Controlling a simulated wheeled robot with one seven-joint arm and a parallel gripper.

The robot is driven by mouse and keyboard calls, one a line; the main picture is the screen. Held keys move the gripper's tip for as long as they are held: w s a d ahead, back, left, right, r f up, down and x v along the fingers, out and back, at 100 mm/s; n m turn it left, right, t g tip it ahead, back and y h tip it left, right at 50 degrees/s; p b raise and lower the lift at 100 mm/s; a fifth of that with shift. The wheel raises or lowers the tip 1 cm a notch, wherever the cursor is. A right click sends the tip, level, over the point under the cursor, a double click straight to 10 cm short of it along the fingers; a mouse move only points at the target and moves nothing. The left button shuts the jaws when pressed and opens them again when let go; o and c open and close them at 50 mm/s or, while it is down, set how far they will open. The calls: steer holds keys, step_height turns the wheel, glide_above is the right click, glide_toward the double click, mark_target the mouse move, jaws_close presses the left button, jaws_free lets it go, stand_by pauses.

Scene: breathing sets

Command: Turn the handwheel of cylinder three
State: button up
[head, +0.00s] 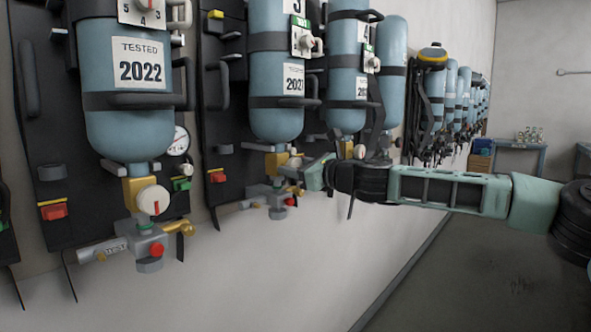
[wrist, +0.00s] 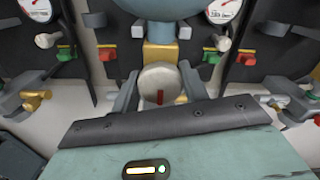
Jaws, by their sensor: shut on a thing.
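The blue cylinder with a "3" on its upper label (head: 276,100) hangs second from the left in the head view. My gripper (head: 290,170) reaches in from the right to the valve under it. In the wrist view, the round pale handwheel (wrist: 158,76) with a red mark sits between the two grey fingers of my gripper (wrist: 157,88). The fingers are shut on its left and right sides. The red mark points roughly downward.
A nearer cylinder marked 2022 (head: 128,80) hangs at the left, with its own handwheel (head: 153,200) and red button. Another cylinder (head: 347,90) hangs just beyond. The floor (head: 480,270) at the right is clear.

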stand_by(0.4)
steer(key=o, duration=1)
steer(key=b+v, duration=0.5)
steer(key=v, duration=1.2)
steer(key=shift+s+f, duration=0.1)
steer(key=shift+s, duration=0.1)
